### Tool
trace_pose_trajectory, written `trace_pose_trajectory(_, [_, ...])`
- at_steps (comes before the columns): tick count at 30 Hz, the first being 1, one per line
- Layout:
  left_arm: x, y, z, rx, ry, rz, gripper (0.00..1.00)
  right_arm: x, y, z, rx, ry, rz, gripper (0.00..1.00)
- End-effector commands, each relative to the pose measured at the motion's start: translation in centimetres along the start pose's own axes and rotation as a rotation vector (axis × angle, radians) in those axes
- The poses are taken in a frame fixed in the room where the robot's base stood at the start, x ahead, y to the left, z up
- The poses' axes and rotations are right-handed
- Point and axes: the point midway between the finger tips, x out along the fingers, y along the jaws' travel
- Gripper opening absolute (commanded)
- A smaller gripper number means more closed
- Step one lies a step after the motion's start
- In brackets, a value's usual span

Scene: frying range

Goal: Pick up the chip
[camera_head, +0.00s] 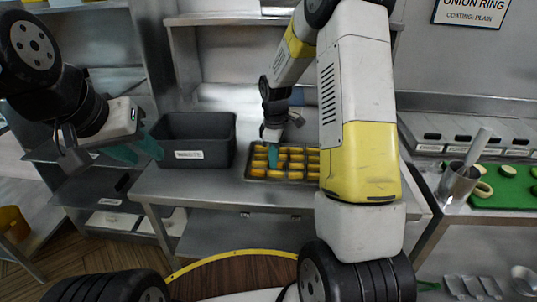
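Several yellow chips (292,166) lie in rows in a dark shallow tray (281,182) on the steel counter. My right gripper (273,157) points down over the tray's left part, with a teal fingertip at or just above the chips there. I cannot tell whether it touches or holds a chip, and its finger gap is not clear. My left gripper (135,150) is at the left, in front of the counter. Its two teal fingertips are apart, with nothing between them.
A dark grey bin (196,140) stands left of the tray. A steel shelf rises behind. At the right, a metal cup (458,184) with a utensil and a green board (505,184) with sliced pieces sit on another counter. My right arm hides the tray's right side.

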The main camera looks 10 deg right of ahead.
Motion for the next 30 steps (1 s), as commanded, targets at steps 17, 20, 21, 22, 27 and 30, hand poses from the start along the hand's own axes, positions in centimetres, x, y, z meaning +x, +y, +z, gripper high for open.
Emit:
trace_pose_trajectory(17, [0.0,0.0,0.0,0.000,0.000,0.000,0.36,-1.9,0.1,-0.1,0.000,0.002,0.003,0.00])
trace_pose_trajectory(20, [0.0,0.0,0.0,0.000,0.000,0.000,0.36,-3.2,0.1,-0.1,0.001,0.003,0.004,0.00])
trace_pose_trajectory(21, [0.0,0.0,0.0,0.000,0.000,0.000,0.36,-3.8,0.1,0.0,0.001,0.002,0.003,0.00])
trace_pose_trajectory(22, [0.0,0.0,0.0,0.000,0.000,0.000,0.36,-3.8,-0.6,0.2,0.000,0.000,0.000,0.00])
trace_pose_trajectory(27, [0.0,0.0,0.0,0.000,0.000,0.000,0.36,-4.1,-4.3,1.8,-0.001,0.000,0.001,0.00])
trace_pose_trajectory(30, [0.0,0.0,0.0,0.000,0.000,0.000,0.36,-4.3,-6.9,2.9,-0.001,0.000,0.000,0.00])
